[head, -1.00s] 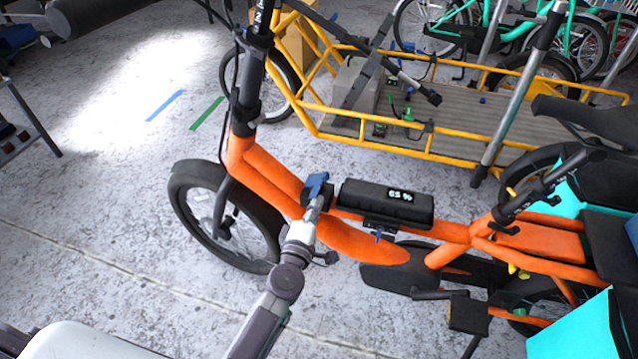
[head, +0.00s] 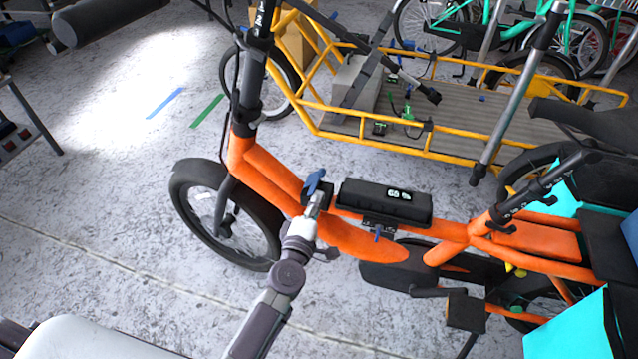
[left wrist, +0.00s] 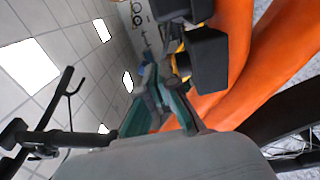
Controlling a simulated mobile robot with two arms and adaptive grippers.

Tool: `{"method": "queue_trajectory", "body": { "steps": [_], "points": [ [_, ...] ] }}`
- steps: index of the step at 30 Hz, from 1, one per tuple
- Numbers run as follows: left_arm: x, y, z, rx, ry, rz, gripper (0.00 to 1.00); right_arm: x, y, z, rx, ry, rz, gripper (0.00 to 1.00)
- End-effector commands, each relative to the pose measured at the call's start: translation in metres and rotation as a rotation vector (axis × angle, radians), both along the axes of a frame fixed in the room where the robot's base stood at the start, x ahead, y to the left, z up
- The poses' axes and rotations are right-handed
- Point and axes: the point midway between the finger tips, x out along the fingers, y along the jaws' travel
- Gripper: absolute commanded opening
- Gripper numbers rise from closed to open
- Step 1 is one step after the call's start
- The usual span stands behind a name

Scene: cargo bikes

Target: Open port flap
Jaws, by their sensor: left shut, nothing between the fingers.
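The orange cargo bike (head: 350,238) carries a small black port box (head: 322,193) on its frame, with a blue flap (head: 315,181) sticking up at its top. My left gripper (head: 317,205) reaches up from below to the port box, close under the blue flap. It is shut with nothing held. In the left wrist view its teal fingers (left wrist: 160,95) point at a blue piece (left wrist: 150,78), with the black box (left wrist: 208,60) beside them. I cannot tell whether the fingers touch the flap. My right gripper is not in view.
A black battery (head: 385,203) with a lit display sits on the frame just right of the port. The handlebar stem (head: 252,85) rises at the left, and a handlebar grip (head: 110,20) juts out. A yellow cargo bike (head: 400,150) stands behind.

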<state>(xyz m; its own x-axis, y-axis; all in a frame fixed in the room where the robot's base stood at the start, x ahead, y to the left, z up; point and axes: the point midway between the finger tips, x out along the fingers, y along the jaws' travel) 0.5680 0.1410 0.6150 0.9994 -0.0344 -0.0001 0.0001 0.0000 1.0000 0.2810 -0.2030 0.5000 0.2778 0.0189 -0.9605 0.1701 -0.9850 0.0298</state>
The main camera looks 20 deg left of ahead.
Motion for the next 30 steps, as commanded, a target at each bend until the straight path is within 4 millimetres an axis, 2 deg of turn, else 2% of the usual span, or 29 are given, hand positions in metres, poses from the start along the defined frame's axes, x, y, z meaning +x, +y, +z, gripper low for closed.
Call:
{"method": "queue_trajectory", "body": {
  "steps": [9,30],
  "points": [
    [0.000,0.001,0.000,0.000,0.000,0.000,0.00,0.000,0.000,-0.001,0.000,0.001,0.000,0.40],
    [0.001,0.029,0.006,0.002,0.000,0.000,0.00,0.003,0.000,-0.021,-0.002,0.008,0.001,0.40]
  ]
}}
